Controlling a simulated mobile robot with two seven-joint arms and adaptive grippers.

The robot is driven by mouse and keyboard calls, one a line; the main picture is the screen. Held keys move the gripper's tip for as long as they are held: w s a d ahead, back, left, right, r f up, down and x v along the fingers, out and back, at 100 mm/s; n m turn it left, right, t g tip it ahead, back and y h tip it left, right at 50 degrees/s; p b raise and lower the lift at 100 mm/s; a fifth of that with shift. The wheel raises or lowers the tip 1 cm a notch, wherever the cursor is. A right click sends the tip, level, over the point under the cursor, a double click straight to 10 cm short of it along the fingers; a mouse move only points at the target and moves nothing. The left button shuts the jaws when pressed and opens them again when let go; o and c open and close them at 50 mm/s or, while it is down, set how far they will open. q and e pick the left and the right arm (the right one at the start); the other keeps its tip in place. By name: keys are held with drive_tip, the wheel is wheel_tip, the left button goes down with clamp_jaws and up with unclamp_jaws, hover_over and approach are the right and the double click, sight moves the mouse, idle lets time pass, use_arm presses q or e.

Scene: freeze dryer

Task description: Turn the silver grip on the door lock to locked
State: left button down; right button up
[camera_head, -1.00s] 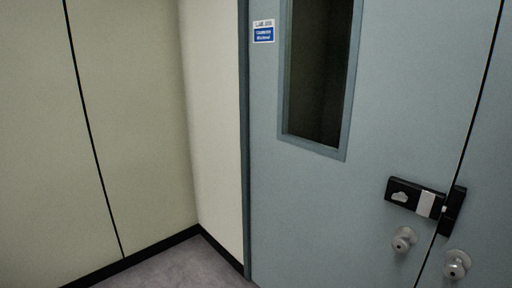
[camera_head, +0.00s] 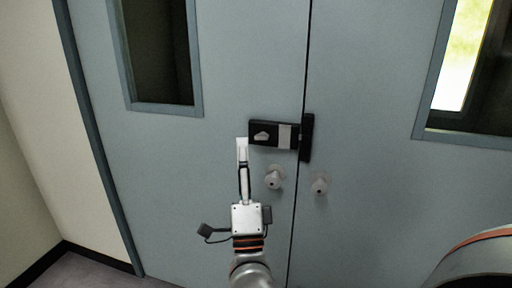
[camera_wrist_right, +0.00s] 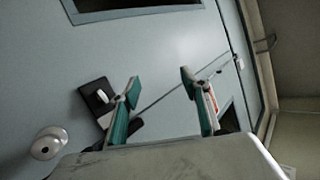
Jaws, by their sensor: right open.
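The door lock (camera_head: 284,136) is a black box with a silver plate, mounted across the seam between two blue-grey doors. Its silver grip (camera_head: 261,135) is a small knob on the box's left part, lying roughly sideways. In the right wrist view the lock (camera_wrist_right: 91,88) and its pale grip (camera_wrist_right: 102,96) show left of the fingers. My right gripper (camera_head: 242,148) is in front of the left door, just left of the grip in the head view. It is open and empty, with its fingers (camera_wrist_right: 160,85) spread. My left gripper is not in view.
Two round silver door knobs, one on the left door (camera_head: 274,178) and one on the right door (camera_head: 319,186), sit below the lock. The left door has a dark window (camera_head: 160,55); the right door has a bright window (camera_head: 464,50). A pale wall stands at the left.

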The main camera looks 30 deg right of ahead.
drive_tip(key=d+r+m+g+h+b, duration=0.1)
drive_tip(key=d+m+g+h+b, duration=0.1)
drive_tip(key=d+m+g+h, duration=0.8)
drive_tip(key=m+g+y+b, duration=0.2)
drive_tip(key=m+y+b, duration=0.2)
drive_tip(key=m+y, duration=0.6)
approach(260, 137)
drive_tip(key=w+d+m+h, duration=0.1)
drive_tip(key=x, duration=0.5)
drive_tip(key=b+x, duration=0.1)
drive_tip(key=x, duration=0.2)
drive_tip(key=shift+f, duration=0.4)
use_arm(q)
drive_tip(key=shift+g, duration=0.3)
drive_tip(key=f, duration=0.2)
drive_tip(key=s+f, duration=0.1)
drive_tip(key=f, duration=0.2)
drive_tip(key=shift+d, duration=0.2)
use_arm(e)
drive_tip(key=shift+a, duration=0.1)
